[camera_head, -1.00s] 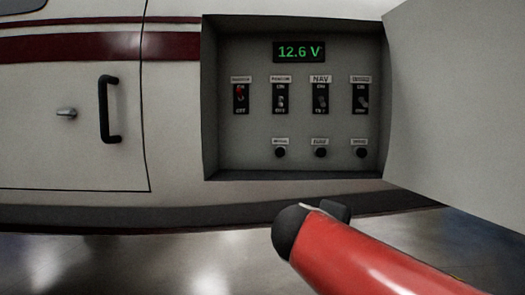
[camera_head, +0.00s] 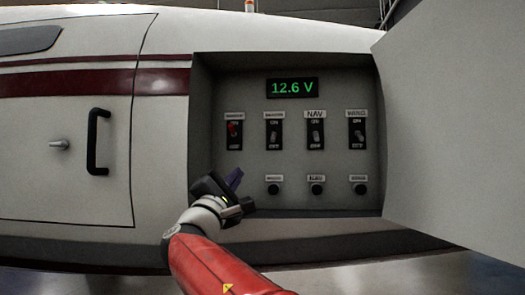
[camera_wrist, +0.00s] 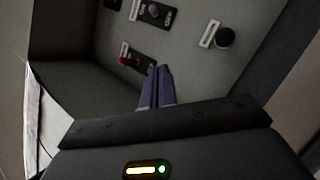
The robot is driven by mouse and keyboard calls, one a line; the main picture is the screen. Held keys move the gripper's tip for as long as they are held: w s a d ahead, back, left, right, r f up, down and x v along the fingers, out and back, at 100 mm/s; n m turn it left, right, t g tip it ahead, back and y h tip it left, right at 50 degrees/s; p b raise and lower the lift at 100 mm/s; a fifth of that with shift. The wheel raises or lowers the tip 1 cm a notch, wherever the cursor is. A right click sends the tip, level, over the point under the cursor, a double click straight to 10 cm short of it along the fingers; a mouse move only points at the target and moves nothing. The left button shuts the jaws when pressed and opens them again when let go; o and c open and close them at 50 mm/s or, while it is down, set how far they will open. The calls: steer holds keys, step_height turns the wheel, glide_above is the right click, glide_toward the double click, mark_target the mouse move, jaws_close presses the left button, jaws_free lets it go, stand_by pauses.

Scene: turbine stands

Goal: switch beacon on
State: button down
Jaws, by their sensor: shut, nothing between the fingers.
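The recessed grey panel holds a row of several toggle switches. The leftmost is a red-tipped switch (camera_head: 233,130). Next to it is a second switch (camera_head: 274,134), whose small, blurred label (camera_head: 274,115) seems to read BEACON. I cannot tell surely which way its lever points. My gripper (camera_head: 235,178) is shut and empty, at the lower left of the recess, below the red-tipped switch. In the wrist view, the purple fingers (camera_wrist: 156,85) are together, with their tips close to the red-tipped switch (camera_wrist: 130,60) in the picture. I cannot tell whether they touch anything.
The NAV switch (camera_head: 316,134) and another switch (camera_head: 357,134) are to the right. Round black knobs (camera_head: 317,189) line the bottom. A green display (camera_head: 292,88) reads 12.6 V. An open panel door (camera_head: 455,120) stands at right; a door handle (camera_head: 95,141) is at left.

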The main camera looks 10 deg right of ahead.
mark_target(273, 138)
steer(key=p+x, duration=0.3)
steer(key=x, duration=0.6)
steer(key=shift+w+d+r, duration=0.1)
steer(key=shift+w+r, duration=0.05)
steer(key=shift+r, duration=0.1)
steer(key=d+r, duration=0.1)
steer(key=s+d+r, duration=0.1)
steer(key=d, duration=0.1)
steer(key=shift+s+d, duration=0.1)
steer(key=shift+s, duration=0.1)
steer(key=shift+r+p, duration=0.15)
steer(key=shift+p, duration=0.4)
steer(key=shift+s+r+y+p, duration=0.15)
steer(key=shift+y+p, duration=0.15)
steer(key=shift+p, duration=0.25)
